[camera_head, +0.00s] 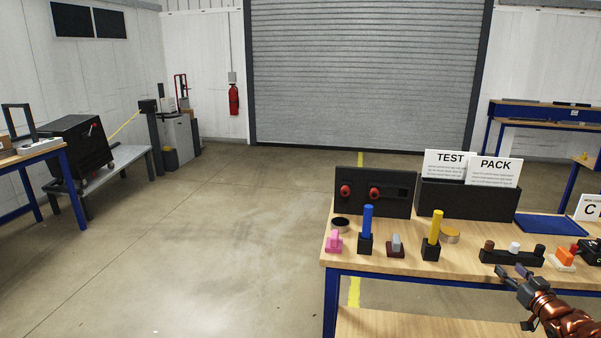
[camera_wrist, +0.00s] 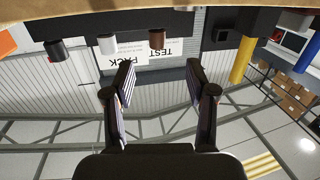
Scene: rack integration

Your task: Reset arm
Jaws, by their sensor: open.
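My gripper (camera_head: 517,276) shows at the lower right of the head view, at the front edge of the wooden table (camera_head: 455,279). Its copper-coloured arm comes in from the lower right corner. In the wrist view my gripper (camera_wrist: 160,85) has its two fingers spread wide apart, with nothing between them. The wrist view is upside down, with the table edge along its top.
On the table are a black panel with red knobs (camera_head: 374,193), TEST (camera_head: 450,163) and PACK (camera_head: 494,171) signs, a blue cylinder (camera_head: 368,221), a yellow cylinder (camera_head: 434,227), a black peg holder (camera_head: 511,258) and a blue mat (camera_head: 551,228). The floor to the left is clear.

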